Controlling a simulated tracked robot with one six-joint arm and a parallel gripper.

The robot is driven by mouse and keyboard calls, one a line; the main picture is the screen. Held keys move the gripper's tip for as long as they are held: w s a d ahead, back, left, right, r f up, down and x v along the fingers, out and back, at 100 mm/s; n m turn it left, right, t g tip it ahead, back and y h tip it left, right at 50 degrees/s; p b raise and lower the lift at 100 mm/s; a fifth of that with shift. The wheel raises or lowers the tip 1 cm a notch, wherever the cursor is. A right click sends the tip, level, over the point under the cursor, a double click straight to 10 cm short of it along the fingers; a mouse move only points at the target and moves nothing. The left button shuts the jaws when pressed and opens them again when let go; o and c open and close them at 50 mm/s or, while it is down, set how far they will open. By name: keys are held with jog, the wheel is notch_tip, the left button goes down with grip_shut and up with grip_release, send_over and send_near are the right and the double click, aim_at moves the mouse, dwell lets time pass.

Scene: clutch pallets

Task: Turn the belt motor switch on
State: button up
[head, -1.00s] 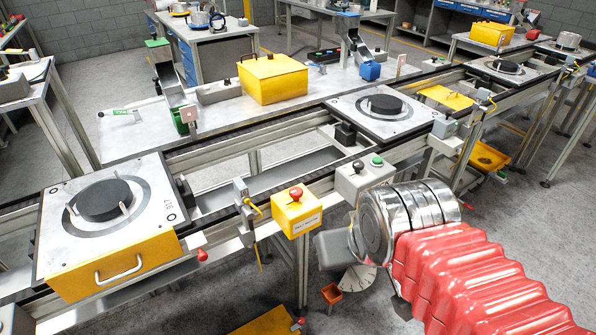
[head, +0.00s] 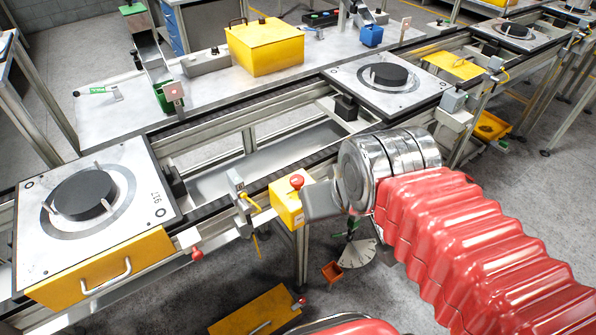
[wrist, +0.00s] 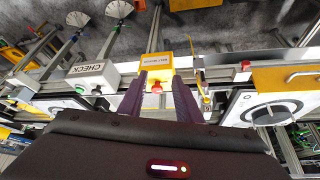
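A yellow box (head: 287,206) with a red mushroom button (head: 296,181) is mounted on the near rail of the conveyor. In the wrist view the same box (wrist: 155,62) carries a white label, too small to read surely, and its red button (wrist: 157,87). My gripper (wrist: 158,98) is open in the wrist view, with one dark finger on each side of the red button. I cannot tell whether the fingers touch it. In the head view the fingers are not clearly seen; my wrist is just right of the box.
A grey box marked CHECK (wrist: 92,76) with a green button is left of my gripper in the wrist view. A bracket with a yellow lever (head: 241,190) stands left of the yellow box. Pallets with black discs (head: 82,195) sit on the conveyor.

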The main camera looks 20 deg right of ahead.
jog(key=o, duration=0.4)
jog(key=shift+w+r, duration=0.25)
jog(key=shift+w, duration=0.05)
notch_tip(320, 180, up, 3)
jog(key=n+g, duration=0.6)
jog(key=n, duration=0.7)
send_over(297, 179)
notch_tip(297, 179, down, 14)
jog(key=shift+r, duration=0.15)
